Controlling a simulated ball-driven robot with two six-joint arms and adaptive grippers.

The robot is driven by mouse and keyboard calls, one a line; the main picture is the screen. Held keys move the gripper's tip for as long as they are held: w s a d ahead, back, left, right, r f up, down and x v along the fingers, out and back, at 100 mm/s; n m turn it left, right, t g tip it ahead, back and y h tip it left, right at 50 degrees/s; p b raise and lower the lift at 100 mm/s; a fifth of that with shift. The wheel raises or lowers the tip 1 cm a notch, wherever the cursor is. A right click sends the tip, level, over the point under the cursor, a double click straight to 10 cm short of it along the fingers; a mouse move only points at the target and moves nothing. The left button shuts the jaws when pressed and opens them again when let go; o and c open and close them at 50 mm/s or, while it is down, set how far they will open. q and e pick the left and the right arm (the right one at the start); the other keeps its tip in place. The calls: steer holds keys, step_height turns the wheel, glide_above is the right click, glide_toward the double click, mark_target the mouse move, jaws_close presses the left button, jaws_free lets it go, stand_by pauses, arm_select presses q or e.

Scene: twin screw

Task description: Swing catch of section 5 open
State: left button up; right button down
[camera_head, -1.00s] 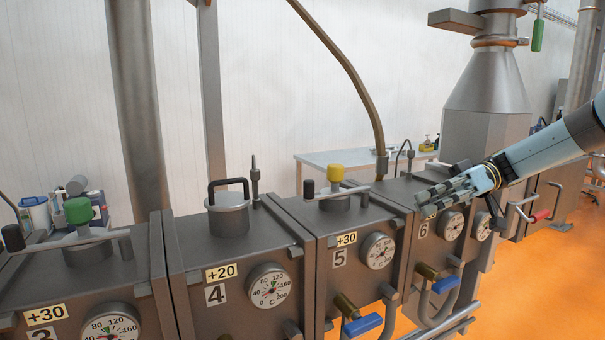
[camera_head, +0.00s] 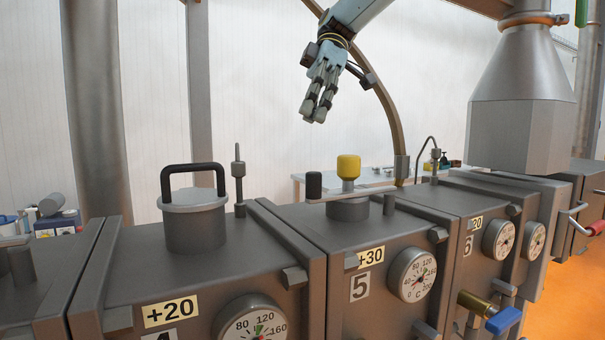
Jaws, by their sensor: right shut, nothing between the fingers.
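Section 5 is the grey box marked by the plate "5" (camera_head: 360,286) and the label "+30" (camera_head: 371,257). My right gripper (camera_head: 315,112) hangs above and slightly left of the yellow knob, fingers pointing down, shut and empty, touching nothing. My left gripper is not in view.
Section 4, at left, has a lidded port with a black loop handle (camera_head: 194,172) and a thin upright fitting (camera_head: 239,175). Section 6 (camera_head: 469,245) is at right. A grey hopper (camera_head: 523,100) and a curved pipe (camera_head: 381,95) stand behind.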

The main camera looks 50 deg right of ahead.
steer(key=p+x, duration=0.1)
steer(key=x, duration=0.8)
steer(key=shift+a+f, duration=0.1)
steer(key=s+a+p, duration=0.1)
steer(key=s+a, duration=0.1)
steer(key=shift+s+f+p, duration=0.15)
steer(key=shift+s+p, duration=0.2)
steer(key=shift+p, duration=0.05)
steer(key=shift+s+a+f, duration=0.1)
steer(key=shift+s+a, duration=0.1)
steer(key=shift+s, duration=0.25)
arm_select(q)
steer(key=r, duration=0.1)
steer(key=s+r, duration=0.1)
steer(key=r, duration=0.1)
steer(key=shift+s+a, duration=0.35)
arm_select(e)
steer(key=shift+w, duration=0.1)
